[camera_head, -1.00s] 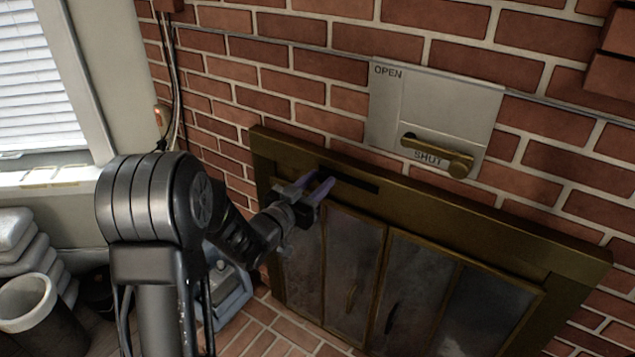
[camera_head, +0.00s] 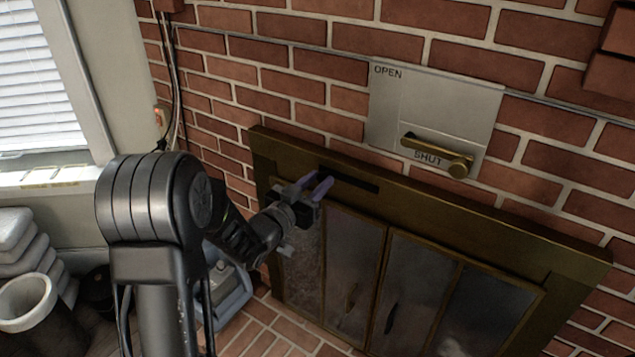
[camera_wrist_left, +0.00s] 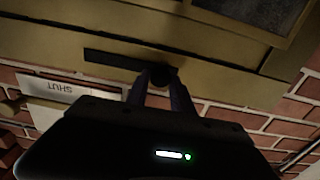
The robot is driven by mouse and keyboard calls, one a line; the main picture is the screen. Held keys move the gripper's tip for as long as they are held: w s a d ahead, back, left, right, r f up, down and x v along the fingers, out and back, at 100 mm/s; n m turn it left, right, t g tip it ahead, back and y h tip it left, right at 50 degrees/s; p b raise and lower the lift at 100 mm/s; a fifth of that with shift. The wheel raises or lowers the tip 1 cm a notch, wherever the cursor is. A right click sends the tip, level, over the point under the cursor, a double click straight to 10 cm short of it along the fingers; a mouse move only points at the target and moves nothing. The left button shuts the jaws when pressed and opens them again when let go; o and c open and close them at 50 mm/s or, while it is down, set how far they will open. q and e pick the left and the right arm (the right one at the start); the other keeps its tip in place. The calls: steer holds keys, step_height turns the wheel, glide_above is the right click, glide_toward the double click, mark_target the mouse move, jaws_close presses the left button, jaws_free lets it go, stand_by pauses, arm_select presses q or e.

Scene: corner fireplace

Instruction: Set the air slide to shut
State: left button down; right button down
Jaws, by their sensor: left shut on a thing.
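The air slide shows as a dark slot (camera_head: 358,183) in the top rail of the brass fireplace frame. A small dark round knob (camera_wrist_left: 163,76) sits at the slot's left end in the head view, which is the right end in the wrist view. My left gripper (camera_head: 322,182) is shut on this knob, its two fingers on either side of it. The fingers hide part of the knob. I see no marking beside the slot. My right gripper is not in view.
A wall plate (camera_head: 425,95) marked OPEN and SHUT carries a brass handle (camera_head: 437,151), which lies at SHUT. Glass doors (camera_head: 350,270) hang below the rail. A blue-grey container (camera_head: 232,295) and a bin (camera_head: 30,305) stand on the left.

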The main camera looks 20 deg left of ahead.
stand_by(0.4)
arm_select(q)
steer(key=shift+a+f+b, duration=0.1)
steer(key=shift+a+b, duration=0.2)
steer(key=a+b, duration=0.1)
steer(key=a, duration=0.1)
steer(key=a+b, duration=0.1)
steer(key=w+a+b, duration=0.1)
steer(key=a, duration=0.1)
steer(key=shift+a, duration=0.3)
steer(key=shift+s+a, duration=0.1)
steer(key=c, duration=1.1)
jaws_free()
steer(key=shift+a, duration=0.1)
steer(key=b, duration=0.1)
glide_toward(308, 162)
steer(key=s, duration=0.3)
steer(key=shift+s+a, duration=0.2)
steer(key=shift+a, duration=0.05)
